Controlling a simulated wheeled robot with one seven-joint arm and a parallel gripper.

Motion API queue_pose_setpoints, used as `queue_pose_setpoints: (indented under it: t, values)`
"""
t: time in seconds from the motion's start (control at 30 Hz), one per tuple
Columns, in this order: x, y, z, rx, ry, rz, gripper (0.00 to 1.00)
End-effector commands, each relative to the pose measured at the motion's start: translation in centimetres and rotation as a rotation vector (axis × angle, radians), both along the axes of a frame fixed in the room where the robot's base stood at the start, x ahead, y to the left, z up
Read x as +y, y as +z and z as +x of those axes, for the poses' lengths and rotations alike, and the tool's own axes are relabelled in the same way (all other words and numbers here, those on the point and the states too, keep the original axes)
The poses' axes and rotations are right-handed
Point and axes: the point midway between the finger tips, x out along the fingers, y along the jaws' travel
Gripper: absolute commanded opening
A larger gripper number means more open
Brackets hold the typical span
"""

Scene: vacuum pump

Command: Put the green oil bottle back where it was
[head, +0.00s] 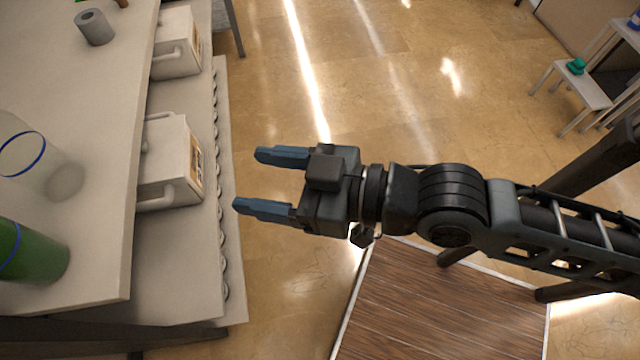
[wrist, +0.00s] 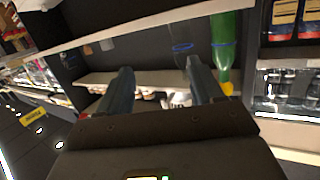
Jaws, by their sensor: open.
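A green bottle (head: 32,255) stands on the white tabletop at the lower left of the head view, cut off by the picture's edge. It has a blue ring around it. My gripper (head: 258,182) is open and empty. It is over the floor to the right of the table, well apart from the bottle, with its fingers pointing left.
A clear container with a blue ring (head: 38,160) stands behind the green bottle. A small white stool (head: 578,88) holds a green thing (head: 575,66).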

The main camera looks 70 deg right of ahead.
Motion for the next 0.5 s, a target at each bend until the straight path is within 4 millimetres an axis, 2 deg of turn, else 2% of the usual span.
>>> queue_pose_setpoints:
  t: [0.03,0.1,0.3,0.4,0.5]
  values:
    - [-0.9,-0.9,-2.2,0.024,-0.03,-0.008,0.66]
    - [-1.7,-1.5,-4.8,0.042,-0.065,-0.019,0.66]
    - [-3.0,-1.8,-11.1,0.074,-0.124,-0.045,0.66]
    - [-3.1,-1.6,-13.0,0.082,-0.135,-0.05,0.66]
    - [-3.1,-1.4,-14.0,0.085,-0.141,-0.053,0.66]
